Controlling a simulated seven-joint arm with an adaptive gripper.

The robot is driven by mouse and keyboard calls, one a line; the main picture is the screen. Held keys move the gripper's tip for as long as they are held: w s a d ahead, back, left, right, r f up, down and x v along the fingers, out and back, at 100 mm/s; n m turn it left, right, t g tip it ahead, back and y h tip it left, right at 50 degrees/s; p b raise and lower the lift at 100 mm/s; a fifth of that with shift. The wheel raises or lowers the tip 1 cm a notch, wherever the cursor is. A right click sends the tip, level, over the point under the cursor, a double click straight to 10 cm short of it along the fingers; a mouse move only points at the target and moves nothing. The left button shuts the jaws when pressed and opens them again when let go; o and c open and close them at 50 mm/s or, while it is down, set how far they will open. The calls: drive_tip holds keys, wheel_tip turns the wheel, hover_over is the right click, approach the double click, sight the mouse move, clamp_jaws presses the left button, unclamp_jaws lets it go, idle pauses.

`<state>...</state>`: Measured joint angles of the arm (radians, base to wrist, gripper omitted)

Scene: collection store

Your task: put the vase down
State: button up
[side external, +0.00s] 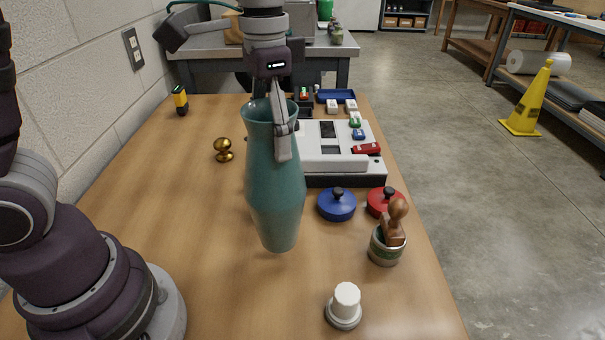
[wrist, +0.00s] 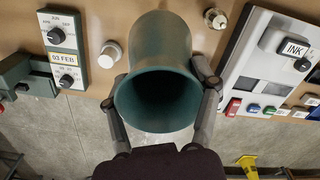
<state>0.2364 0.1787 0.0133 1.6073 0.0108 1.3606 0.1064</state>
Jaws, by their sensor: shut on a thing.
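A tall teal vase (side external: 275,195) with a wide open mouth is held upright in the side view, over the middle of the wooden table (side external: 180,240). My gripper (side external: 280,140) is shut on the vase near its rim, coming from above. In the wrist view I look into the mouth of the vase (wrist: 155,100), with a finger on either side. Its base is near the tabletop; I cannot tell whether it touches.
Right of the vase are a white device (side external: 345,160), a blue lidded pot (side external: 336,205), a red one (side external: 380,200) and a wooden-handled stamp (side external: 394,228). A white knob (side external: 345,300) stands in front, a brass knob (side external: 223,150) behind left.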

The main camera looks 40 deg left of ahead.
drive_tip(key=w, duration=0.3)
drive_tip(key=shift+w+d+f, duration=0.15)
drive_tip(key=shift+w+d, duration=0.15)
drive_tip(key=shift+d, duration=0.1)
drive_tip(key=shift+f, duration=1.85)
drive_tip(key=o, duration=1.2)
drive_tip(key=shift+o, duration=0.2)
